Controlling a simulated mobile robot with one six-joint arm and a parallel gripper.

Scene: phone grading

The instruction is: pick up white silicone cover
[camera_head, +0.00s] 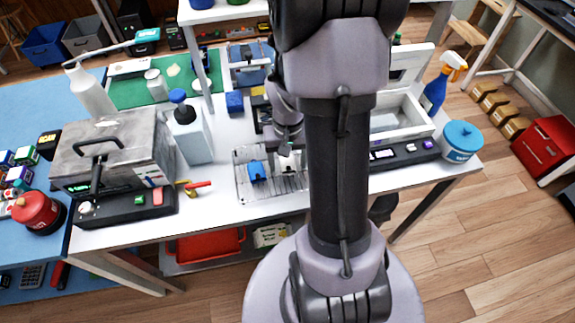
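My gripper (287,149) points down over the back right of a grey slotted tray (245,193) on the white workbench. My arm hides much of it, and its fingers are too small to read as open or shut. A small white piece (287,161) shows right below or between the fingers; it may be the white silicone cover, but I cannot tell, nor whether the gripper touches it. A blue piece (257,171) sits on the tray just left of it.
A grey metal box machine (115,155) and a white bottle with a blue cap (192,137) stand left of the tray. Red and yellow tools (195,185) lie between. A white open case (402,108), blue spray bottle (435,90) and blue-lidded tub (461,141) stand right.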

